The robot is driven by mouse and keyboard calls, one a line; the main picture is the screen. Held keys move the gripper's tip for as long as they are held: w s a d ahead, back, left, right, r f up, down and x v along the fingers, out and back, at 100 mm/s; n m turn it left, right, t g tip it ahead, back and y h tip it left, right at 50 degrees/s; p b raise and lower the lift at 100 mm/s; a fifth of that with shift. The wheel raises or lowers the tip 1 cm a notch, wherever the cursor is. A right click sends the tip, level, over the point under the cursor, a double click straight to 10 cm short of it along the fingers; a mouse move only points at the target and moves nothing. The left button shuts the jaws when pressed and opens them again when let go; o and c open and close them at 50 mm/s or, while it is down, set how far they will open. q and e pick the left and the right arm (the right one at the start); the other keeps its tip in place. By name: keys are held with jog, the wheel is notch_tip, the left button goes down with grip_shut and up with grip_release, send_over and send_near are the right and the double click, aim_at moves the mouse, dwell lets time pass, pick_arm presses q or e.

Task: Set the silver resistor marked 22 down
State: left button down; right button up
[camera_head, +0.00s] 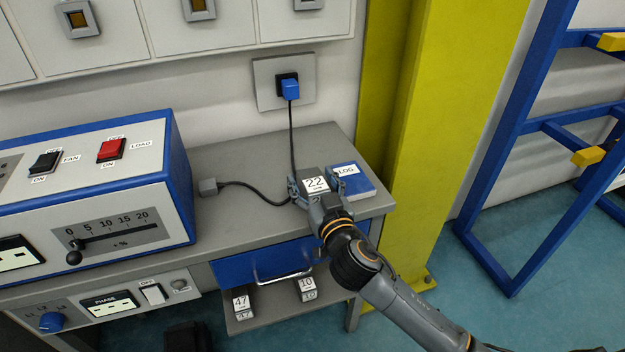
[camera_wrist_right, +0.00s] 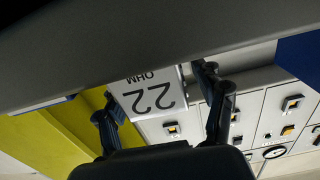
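The resistor marked 22 (camera_head: 314,184) has a white label reading 22 and is over the right end of the grey bench (camera_head: 232,228), beside the blue LOG book (camera_head: 352,180). My right gripper (camera_head: 316,188) is shut on it, one finger on each side. The wrist view shows its label, 22 OHM (camera_wrist_right: 150,98), upside down between the fingers (camera_wrist_right: 160,110). I cannot tell whether its underside touches the bench. Two other blocks, marked 47 (camera_head: 241,304) and 10 (camera_head: 307,287), sit on the lower shelf. My left gripper is not in view.
A blue console (camera_head: 110,190) fills the bench's left side. A yellow column (camera_head: 425,130) stands close at right. A blue drawer (camera_head: 265,263) is below.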

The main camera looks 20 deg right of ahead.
aim_at(319, 193)
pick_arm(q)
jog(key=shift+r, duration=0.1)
pick_arm(e)
jog(key=shift+r, duration=0.15)
jog(key=shift+s, duration=0.2)
jog(key=s, duration=0.5)
jog(key=shift+s+d, duration=0.1)
jog(key=shift+s, duration=0.1)
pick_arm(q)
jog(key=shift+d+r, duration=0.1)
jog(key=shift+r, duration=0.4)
pick_arm(e)
jog(key=s, duration=0.6)
jog(key=shift+s+d, duration=0.1)
